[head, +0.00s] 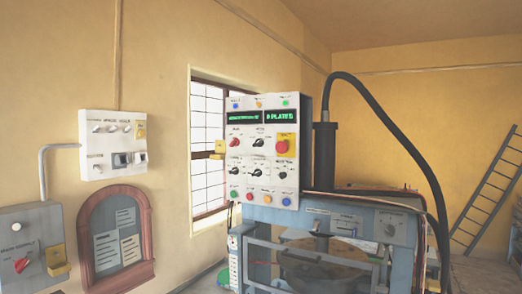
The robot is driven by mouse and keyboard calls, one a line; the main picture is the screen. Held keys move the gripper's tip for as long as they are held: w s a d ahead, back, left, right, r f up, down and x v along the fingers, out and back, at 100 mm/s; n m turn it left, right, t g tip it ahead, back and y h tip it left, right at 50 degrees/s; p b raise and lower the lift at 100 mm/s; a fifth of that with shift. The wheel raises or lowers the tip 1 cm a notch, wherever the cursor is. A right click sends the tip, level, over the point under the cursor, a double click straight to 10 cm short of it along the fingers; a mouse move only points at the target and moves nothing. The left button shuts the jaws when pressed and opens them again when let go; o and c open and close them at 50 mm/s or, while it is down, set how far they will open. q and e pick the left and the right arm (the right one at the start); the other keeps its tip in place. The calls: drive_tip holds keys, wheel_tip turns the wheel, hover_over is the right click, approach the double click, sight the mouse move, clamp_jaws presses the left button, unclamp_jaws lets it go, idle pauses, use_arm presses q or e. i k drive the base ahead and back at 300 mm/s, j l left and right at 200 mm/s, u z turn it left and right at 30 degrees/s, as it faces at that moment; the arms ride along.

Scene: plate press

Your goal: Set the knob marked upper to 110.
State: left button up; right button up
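A white control panel (246,190) stands on the press in the middle of the head view. It carries several small knobs: a red-labelled knob (235,143) and a black knob (258,143) in the upper row, and three dark knobs lower down, at left (234,170), middle (257,173) and right (282,174). Their labels and settings are too small to read, so I cannot tell which is marked upper. Another dial (390,230) sits on the press's blue-grey front. Neither of my grippers is in view.
The press (325,208) has a round dark part (325,266) inside its frame. A red stop button (282,146) is on the panel. A white wall box (112,143), a grey box with a red switch (27,250) and a notice board (117,238) hang at left. A ladder (487,190) leans at right.

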sight(235, 171)
drive_tip(key=i+l+u, duration=0.2)
drive_tip(key=i+l, duration=0.15)
drive_tip(key=i, duration=0.2)
drive_tip(key=i+l+u, duration=0.2)
drive_tip(key=i+l, duration=0.25)
drive_tip(key=i, duration=0.1)
